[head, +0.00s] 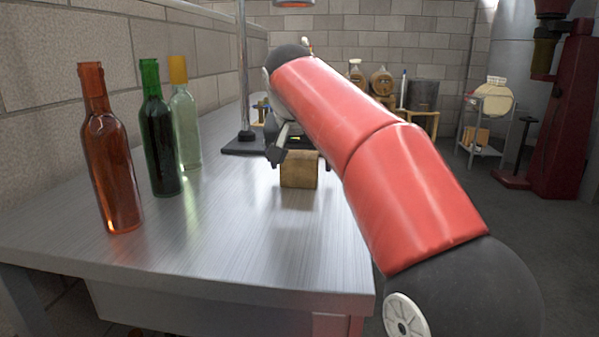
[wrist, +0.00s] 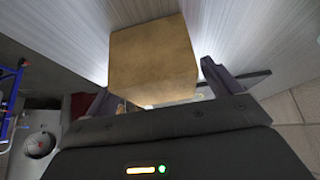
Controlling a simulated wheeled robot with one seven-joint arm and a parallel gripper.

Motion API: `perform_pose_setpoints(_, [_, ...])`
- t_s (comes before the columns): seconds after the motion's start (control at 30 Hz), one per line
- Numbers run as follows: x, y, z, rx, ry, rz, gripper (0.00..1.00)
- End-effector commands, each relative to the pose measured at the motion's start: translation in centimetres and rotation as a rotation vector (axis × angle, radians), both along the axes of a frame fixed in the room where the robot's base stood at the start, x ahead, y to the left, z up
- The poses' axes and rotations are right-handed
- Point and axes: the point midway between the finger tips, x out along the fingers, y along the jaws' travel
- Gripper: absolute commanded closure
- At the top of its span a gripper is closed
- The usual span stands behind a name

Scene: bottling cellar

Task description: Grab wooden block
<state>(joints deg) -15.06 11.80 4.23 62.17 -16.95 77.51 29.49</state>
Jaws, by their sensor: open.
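The wooden block (head: 299,170) is a tan cube on the metal table (head: 235,235), near its right edge in the head view. In the wrist view the block (wrist: 152,60) fills the upper middle, in front of the jaws. My gripper (head: 283,150) is at the block's upper left in the head view, partly hidden by my red arm. In the wrist view my gripper (wrist: 160,90) is open, with one dark finger toward each side of the block. I cannot tell whether either finger touches it.
A brown bottle (head: 112,160), a green bottle (head: 158,135) and a clear bottle with a yellow top (head: 184,125) stand at the table's left. A metal stand (head: 242,80) rises behind the block. The table's front middle is clear. A brick wall runs along the left.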

Motion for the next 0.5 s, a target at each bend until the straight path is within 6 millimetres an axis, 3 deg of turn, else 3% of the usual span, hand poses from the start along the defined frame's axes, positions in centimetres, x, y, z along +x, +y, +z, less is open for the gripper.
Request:
perform_pose_setpoints(0.27, [0.24, -0.06, -0.32, 0.000, -0.001, 0.000, 0.10])
perform_pose_setpoints(0.5, [0.22, -0.05, -0.30, 0.000, -0.001, 0.000, 0.40])
